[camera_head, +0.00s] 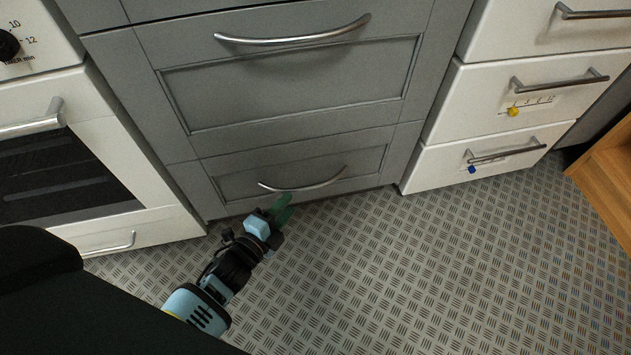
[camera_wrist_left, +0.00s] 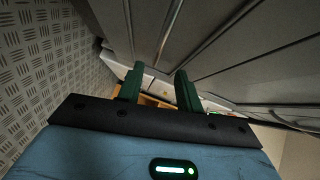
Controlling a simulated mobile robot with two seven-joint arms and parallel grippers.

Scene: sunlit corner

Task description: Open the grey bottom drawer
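The grey bottom drawer (camera_head: 240,187) is the lowest front of the grey cabinet and looks flush with it, shut. Its curved metal handle (camera_head: 318,184) runs across the front. My left gripper (camera_head: 284,203) is low over the floor, its green fingers just below the handle's middle. In the left wrist view its two fingers (camera_wrist_left: 159,85) stand apart with nothing held between them. A thin metal bar, apparently the handle (camera_wrist_left: 170,32), shows beyond the fingers; I cannot tell whether they touch it. My right gripper is not in view.
A larger grey drawer (camera_head: 290,95) with its own handle is above. A white oven (camera_head: 150,222) stands at left, white drawers (camera_head: 440,165) at right, and a wooden piece (camera_head: 608,170) at far right. The patterned floor (camera_head: 430,270) in front is clear.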

